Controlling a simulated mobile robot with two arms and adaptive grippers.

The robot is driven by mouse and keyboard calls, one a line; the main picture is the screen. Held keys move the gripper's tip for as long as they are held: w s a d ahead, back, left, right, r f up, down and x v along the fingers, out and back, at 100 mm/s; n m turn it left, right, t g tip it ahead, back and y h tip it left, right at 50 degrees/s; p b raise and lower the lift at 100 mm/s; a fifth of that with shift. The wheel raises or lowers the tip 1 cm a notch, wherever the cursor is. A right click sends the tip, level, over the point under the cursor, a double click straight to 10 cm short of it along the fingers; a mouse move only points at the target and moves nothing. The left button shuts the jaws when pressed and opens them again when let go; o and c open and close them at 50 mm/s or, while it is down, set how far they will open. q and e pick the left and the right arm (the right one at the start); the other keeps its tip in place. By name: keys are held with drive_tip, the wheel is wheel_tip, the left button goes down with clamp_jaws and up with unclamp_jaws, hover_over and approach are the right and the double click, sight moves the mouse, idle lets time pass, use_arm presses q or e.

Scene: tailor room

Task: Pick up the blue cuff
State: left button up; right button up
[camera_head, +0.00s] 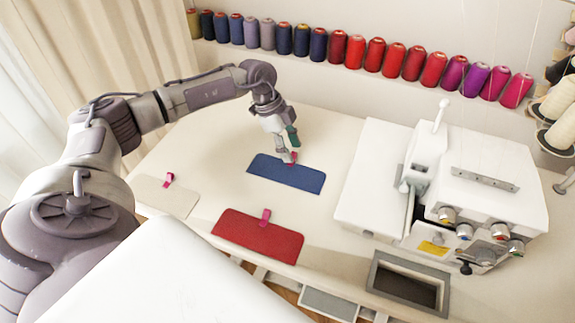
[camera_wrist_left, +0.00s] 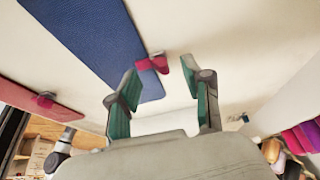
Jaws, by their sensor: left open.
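The blue cuff (camera_head: 287,174) lies flat on the white table, with a small pink clip (camera_head: 292,158) at its back edge. In the left wrist view the blue cuff (camera_wrist_left: 92,40) runs from the top left to the middle, and its pink clip (camera_wrist_left: 154,63) is ahead of the fingers. My left gripper (camera_head: 287,150) is directly over the cuff's clip edge in the head view. In the wrist view my left gripper (camera_wrist_left: 164,92) is open, with the clip between the line of its fingertips and slightly beyond them. My right gripper is not in view.
A red cuff (camera_head: 257,236) with a pink clip lies in front. A cream cuff (camera_head: 166,196) with a clip lies to the left. A white sewing machine (camera_head: 470,190) stands to the right. A row of thread spools (camera_head: 375,54) lines the back shelf.

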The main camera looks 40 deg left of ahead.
use_arm(q)
drive_tip(key=shift+w+d+f, duration=0.15)
drive_tip(key=shift+d+f, duration=0.15)
drive_tip(key=shift+f, duration=0.3)
drive_tip(key=c, duration=0.9)
